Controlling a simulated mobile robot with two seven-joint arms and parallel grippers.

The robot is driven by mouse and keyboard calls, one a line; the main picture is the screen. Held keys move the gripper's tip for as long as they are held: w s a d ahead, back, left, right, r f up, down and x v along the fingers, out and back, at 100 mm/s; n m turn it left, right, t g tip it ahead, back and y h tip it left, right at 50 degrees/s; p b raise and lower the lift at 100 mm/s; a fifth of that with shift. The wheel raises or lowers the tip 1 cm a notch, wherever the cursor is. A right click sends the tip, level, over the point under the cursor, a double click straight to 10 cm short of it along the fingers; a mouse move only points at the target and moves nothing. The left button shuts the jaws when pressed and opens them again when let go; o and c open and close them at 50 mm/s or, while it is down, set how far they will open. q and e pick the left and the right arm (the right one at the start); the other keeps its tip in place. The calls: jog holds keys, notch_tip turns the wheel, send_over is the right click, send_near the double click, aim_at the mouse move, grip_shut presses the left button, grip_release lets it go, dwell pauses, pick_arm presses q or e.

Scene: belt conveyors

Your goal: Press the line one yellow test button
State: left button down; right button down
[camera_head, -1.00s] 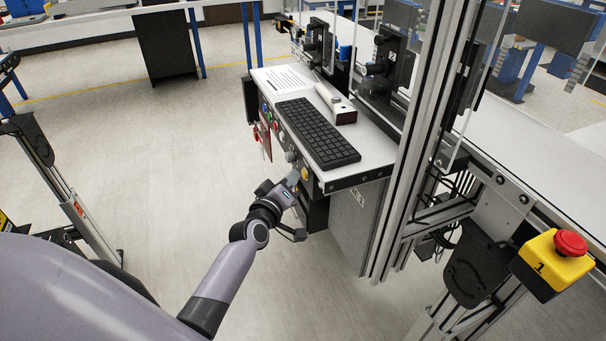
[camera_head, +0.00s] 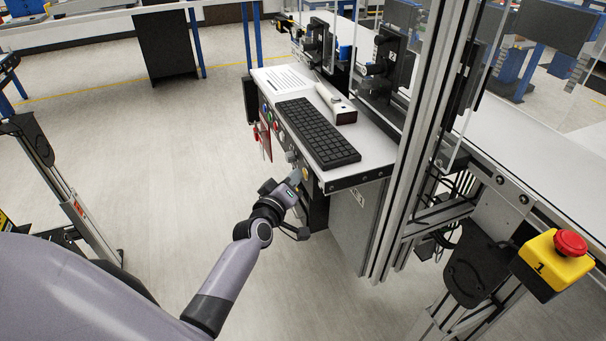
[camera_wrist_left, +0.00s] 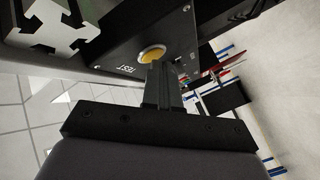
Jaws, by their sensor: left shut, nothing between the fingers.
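The yellow test button (camera_wrist_left: 152,54) is on a dark panel marked TEST in the left wrist view. In the head view the yellow button (camera_head: 305,174) shows only in part, on the front of the console under the keyboard. My left gripper (camera_head: 297,178) is shut and empty, with its fingertips at the panel right by the button. In the left wrist view the shut fingers (camera_wrist_left: 160,68) overlap the button's lower edge. I cannot tell whether they touch it or whether it is pushed in. My right gripper is not in view.
The console top holds a keyboard (camera_head: 317,131), a paper sheet (camera_head: 283,79) and a scanner-like device (camera_head: 336,104). Other buttons (camera_head: 277,126) line the console front. A metal post (camera_head: 411,150) stands to the right. A red emergency stop (camera_head: 570,243) on a yellow box marked 1 is at lower right.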

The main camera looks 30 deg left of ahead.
pick_arm(q)
jog(key=shift+s+a, duration=0.5)
jog(key=shift+s, duration=0.1)
jog(key=shift+s+a+p, duration=0.35)
jog(key=shift+s+a, duration=1.3)
jog(key=shift+s, duration=0.25)
jog(key=s+d+f+m+g+h, duration=0.1)
jog(key=s+d+f+m, duration=0.3)
jog(key=s, duration=0.4)
jog(key=s+d+f+m+g+h, duration=0.1)
jog(key=s+d+f+m+g, duration=0.2)
jog(key=s+d, duration=0.3)
jog(key=s+d+f+m+g+h, duration=0.1)
jog(key=s+d+f+m, duration=0.4)
jog(key=s, duration=0.5)
jog(key=shift+f+m+g+h, duration=0.3)
jog(key=shift+f+m+g, duration=0.25)
jog(key=shift+g, duration=0.35)
jog(key=shift+r, duration=0.1)
